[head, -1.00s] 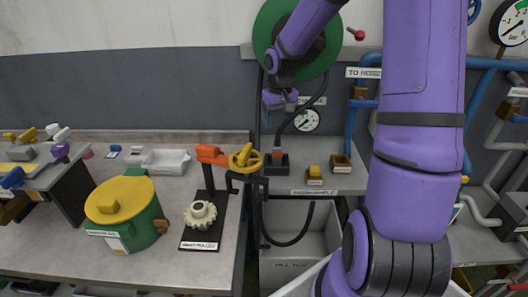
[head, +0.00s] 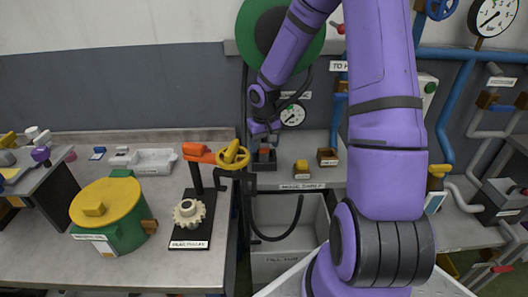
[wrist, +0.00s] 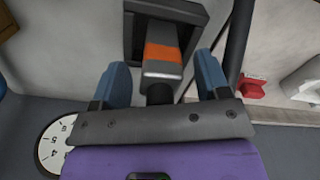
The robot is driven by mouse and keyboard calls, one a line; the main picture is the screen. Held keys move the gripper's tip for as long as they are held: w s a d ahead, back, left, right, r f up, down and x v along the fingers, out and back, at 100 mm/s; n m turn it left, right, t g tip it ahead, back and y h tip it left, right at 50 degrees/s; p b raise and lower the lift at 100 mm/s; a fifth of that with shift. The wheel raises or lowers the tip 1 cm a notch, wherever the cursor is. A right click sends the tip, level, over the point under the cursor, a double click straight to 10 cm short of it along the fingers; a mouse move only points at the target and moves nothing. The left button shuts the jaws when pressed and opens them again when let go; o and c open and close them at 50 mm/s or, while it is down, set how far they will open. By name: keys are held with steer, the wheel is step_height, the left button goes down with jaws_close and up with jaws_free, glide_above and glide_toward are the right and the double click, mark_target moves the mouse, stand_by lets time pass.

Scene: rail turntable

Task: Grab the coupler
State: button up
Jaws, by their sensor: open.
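The coupler (wrist: 163,52) is a grey block with an orange band. It stands in a dark square holder (wrist: 196,14), with a black hose at its near end in the wrist view. In the head view the coupler (head: 264,156) shows small on the shelf, partly hidden below my gripper (head: 264,136). In the wrist view my gripper (wrist: 163,72) is open, one blue finger on each side of the coupler. Gaps show between the fingers and the coupler; I see no contact.
A green hose reel (head: 252,42) hangs above, and its black hose loops down past the shelf. A pressure gauge (head: 292,115) is behind. A yellow-topped block (head: 302,168) and a brown box (head: 327,157) stand right of the holder. A grey bin (head: 287,245) is below.

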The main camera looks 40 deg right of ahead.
steer(key=shift+f, duration=0.1)
steer(key=shift+c, duration=0.5)
steer(key=c, duration=1.1)
